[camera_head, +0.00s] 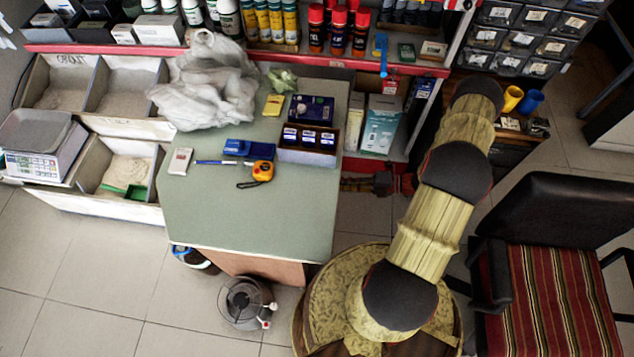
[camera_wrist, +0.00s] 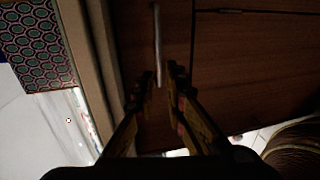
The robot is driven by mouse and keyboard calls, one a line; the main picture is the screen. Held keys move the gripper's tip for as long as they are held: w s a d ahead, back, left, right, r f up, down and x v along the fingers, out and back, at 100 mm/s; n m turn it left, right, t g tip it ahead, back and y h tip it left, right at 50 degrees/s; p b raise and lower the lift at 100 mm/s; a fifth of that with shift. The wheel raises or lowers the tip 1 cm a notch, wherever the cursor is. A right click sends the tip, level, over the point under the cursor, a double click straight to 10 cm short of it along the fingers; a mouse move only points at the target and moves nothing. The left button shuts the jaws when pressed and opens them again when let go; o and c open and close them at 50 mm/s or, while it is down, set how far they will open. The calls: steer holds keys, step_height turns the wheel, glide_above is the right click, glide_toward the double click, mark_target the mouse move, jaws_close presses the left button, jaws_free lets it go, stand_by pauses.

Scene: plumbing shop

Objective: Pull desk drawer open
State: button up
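The desk (camera_head: 215,215) has a green top and a brown wooden body. In the wrist view, a brown drawer front (camera_wrist: 122,45) carries a slim metal bar handle (camera_wrist: 157,35). A thin dark seam divides this front from the neighbouring brown panel, and no gap shows. My gripper (camera_wrist: 161,78) faces the front with its two dark fingers apart, one on each side of the handle's lower end in the picture. I cannot tell whether either finger touches it. In the head view the drawer front is hidden; dark red parts beside the desk's right edge may be my gripper.
A striped chair (camera_head: 550,285) stands at the right. Red shelves (camera_head: 400,67) stand behind. A small heater-like object (camera_head: 245,303) stands before the desk.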

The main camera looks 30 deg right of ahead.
steer(key=b+x, duration=0.2)
steer(key=x, duration=0.5)
steer(key=shift+w+a, duration=0.1)
steer(key=shift+a, duration=0.2)
jaws_close()
steer(key=shift+d, duration=0.1)
stand_by(0.5)
steer(key=f+v, duration=0.2)
steer(key=v, duration=1.2)
steer(key=d+f+v, duration=0.1)
steer(key=f+v, duration=0.2)
steer(key=v, duration=1.1)
steer(key=shift+s+f+b, duration=0.35)
steer(key=shift+b, duration=0.05)
jaws_free()
